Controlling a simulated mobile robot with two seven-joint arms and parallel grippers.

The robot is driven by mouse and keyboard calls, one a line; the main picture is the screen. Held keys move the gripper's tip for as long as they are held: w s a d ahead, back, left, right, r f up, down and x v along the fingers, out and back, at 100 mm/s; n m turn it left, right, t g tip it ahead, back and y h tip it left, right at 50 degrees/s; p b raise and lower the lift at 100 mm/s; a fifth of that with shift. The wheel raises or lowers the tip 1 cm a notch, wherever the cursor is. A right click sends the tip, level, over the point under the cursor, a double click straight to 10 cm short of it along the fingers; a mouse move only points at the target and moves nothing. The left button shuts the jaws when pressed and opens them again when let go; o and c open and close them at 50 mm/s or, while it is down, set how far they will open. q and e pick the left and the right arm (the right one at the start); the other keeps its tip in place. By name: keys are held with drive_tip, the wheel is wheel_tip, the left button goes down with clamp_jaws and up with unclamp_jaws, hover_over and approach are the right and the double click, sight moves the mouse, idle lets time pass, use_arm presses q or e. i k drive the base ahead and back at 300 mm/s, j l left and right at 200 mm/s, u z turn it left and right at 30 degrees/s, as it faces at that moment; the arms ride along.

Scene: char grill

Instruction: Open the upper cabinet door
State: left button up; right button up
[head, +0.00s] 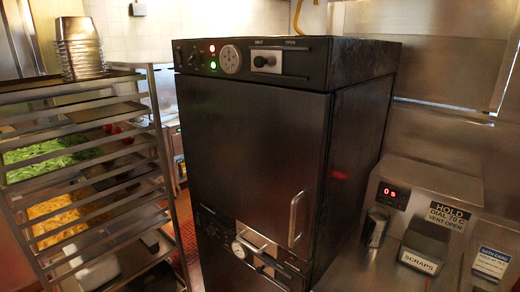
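A tall black cabinet (290,160) stands in the middle of the head view. Its upper door (250,145) is dark and looks shut flush with the front. A vertical metal handle (296,220) sits near the door's lower right corner. Above the door is a control panel (250,62) with a dial, a red and a green light, and a slider with a knob near the word OPEN. Below the door are a second dial and a lower handle (257,243), partly cut off by the frame. Neither of my grippers shows.
A metal tray rack (85,170) with food trays stands close on the left, with stacked metal pans (80,48) on top. On the right, a steel counter holds a unit with a red display (392,193), a SCRAPS container (424,245) and a metal cup (375,226).

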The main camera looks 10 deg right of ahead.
sight(255, 152)
drive_tip(key=i+j, duration=0.2)
drive_tip(key=i, duration=0.3)
drive_tip(key=i+j, duration=0.25)
drive_tip(key=i, duration=0.25)
